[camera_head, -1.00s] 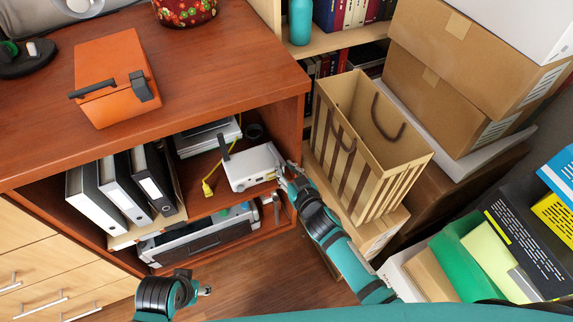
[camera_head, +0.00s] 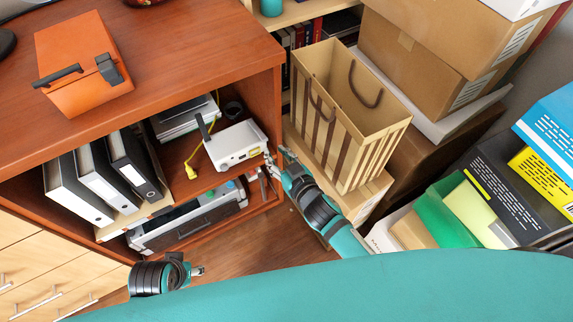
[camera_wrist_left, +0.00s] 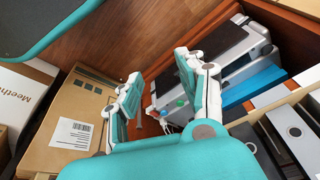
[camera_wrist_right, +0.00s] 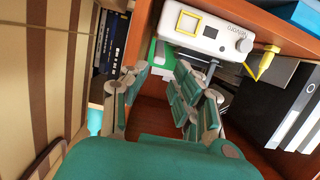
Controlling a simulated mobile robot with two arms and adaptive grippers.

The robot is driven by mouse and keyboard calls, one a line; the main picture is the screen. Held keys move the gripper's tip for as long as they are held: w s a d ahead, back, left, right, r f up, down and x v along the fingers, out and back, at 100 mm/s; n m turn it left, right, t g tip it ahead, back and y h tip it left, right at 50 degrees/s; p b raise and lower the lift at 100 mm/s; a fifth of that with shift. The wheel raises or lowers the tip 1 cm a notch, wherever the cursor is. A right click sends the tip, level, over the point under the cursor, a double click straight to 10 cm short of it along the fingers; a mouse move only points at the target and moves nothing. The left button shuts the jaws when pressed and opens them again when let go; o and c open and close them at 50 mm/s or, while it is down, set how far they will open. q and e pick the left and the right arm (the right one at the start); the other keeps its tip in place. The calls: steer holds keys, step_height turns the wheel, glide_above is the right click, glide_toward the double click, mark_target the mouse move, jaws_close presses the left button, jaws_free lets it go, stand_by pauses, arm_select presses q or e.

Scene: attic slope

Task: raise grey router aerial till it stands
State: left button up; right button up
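The white router (camera_head: 237,146) sits on the upper shelf of the open wooden cabinet. Its dark grey aerial (camera_head: 203,128) leans at the router's left end, tilted rather than upright. In the right wrist view the router (camera_wrist_right: 205,30) appears upside down; a dark grey bar by its edge may be the aerial, partly behind a finger. My right gripper (camera_head: 274,158) is just off the router's right end; its fingers (camera_wrist_right: 160,95) are apart with nothing between them. My left gripper (camera_head: 198,271) hangs low in front of the cabinet; its fingers (camera_wrist_left: 162,100) are apart and empty.
A yellow cable (camera_head: 192,165) lies left of the router. Black-and-white binders (camera_head: 80,190) stand further left, and a grey device (camera_head: 190,220) is on the shelf below. A striped paper bag (camera_head: 345,120) stands close to the right of my right arm. An orange box (camera_head: 82,65) is on top.

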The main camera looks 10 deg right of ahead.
steer(key=v, duration=0.6)
steer(key=shift+s, duration=0.2)
steer(key=shift+r, duration=0.1)
